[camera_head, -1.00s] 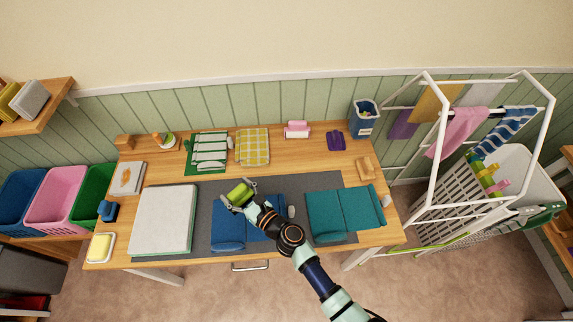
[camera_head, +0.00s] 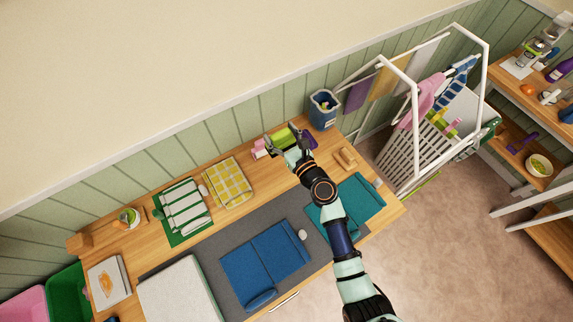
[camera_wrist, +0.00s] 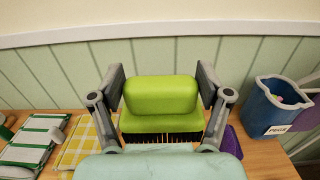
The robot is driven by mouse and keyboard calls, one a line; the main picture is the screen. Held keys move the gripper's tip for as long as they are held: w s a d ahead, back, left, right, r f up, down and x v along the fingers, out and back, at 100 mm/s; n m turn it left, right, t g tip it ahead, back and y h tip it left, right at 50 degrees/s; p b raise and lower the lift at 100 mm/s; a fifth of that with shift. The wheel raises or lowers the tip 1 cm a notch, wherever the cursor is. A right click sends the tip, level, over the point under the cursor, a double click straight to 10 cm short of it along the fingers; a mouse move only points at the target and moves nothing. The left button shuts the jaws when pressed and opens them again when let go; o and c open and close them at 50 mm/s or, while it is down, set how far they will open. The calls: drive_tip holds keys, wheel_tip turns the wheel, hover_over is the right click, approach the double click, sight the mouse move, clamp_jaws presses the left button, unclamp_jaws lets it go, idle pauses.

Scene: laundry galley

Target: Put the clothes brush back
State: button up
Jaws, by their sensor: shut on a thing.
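The lime-green clothes brush (camera_head: 281,137) is at the back right of the table, with my gripper (camera_head: 287,143) around it. In the wrist view the brush (camera_wrist: 160,96) sits level between the two fingers of my gripper (camera_wrist: 161,104), its dark bristles pointing down. My gripper is shut on its sides. Whether the bristles touch the table is hidden. A purple item (camera_head: 311,141) lies just right of the brush, partly behind my gripper; it also shows in the wrist view (camera_wrist: 232,142).
A pink item (camera_head: 260,149) is close to the brush's left. A blue bin (camera_head: 323,110) with pegs stands at the back right corner. A yellow checked cloth (camera_head: 228,182) and a wooden block (camera_head: 345,158) lie nearby. A white drying rack (camera_head: 416,130) stands to the right.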

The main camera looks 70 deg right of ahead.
wheel_tip(320, 180, down, 20)
drive_tip(key=b, duration=1.4)
drive_tip(key=shift+r, duration=0.15)
drive_tip(key=shift+b, duration=0.35)
drive_tip(key=o, duration=1.3)
drive_tip(key=shift+o, duration=0.2)
drive_tip(key=shift+r+p, duration=0.2)
drive_tip(key=shift+p, duration=0.2)
drive_tip(key=v, duration=0.4)
drive_tip(key=shift+f, duration=0.2)
